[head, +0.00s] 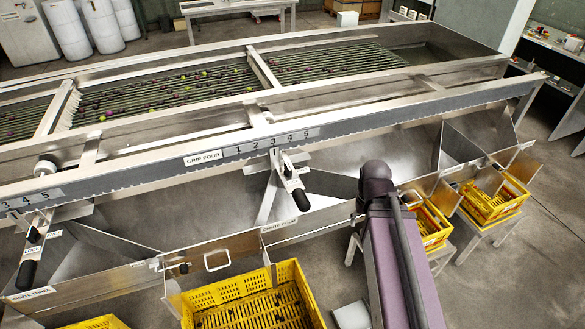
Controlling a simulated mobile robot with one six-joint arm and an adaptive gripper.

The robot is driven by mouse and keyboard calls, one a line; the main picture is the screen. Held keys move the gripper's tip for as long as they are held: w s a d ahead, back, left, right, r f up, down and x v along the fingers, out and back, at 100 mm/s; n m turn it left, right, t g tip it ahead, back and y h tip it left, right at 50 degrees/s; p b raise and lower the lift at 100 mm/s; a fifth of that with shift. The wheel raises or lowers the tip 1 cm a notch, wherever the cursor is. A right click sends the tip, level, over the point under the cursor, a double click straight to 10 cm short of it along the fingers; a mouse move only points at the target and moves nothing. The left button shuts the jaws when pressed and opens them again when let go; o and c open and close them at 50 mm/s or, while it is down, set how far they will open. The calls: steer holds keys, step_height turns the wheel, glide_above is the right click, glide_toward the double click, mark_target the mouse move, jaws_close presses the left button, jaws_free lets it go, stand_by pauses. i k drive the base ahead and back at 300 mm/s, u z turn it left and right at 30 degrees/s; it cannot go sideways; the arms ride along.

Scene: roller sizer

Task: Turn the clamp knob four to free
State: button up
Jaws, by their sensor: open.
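The label "GRIP FOUR" (202,159) is on the long grey rail, beside a scale plate (271,142) numbered 1 to 5. Below the scale hangs a lever with a black handle (300,199). A small dark knob (287,166) sits on the lever's upper part, near pale plates; its turn position is too small to read. My purple arm rises from the bottom right to a dark joint right of the lever. My gripper is not visible in this view.
Chute walls (215,250) with a handle (217,261) stand below the rail. A yellow crate (256,300) is under chute four, and more crates (497,198) stand to the right. A similar lever (27,273) hangs at the left. Roller lanes (165,95) carry small dark fruit.

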mark_target(288, 171)
steer(key=z, duration=0.1)
steer(key=k, duration=0.9)
steer(key=u, duration=0.45)
steer(key=i, duration=1)
steer(key=u, duration=0.05)
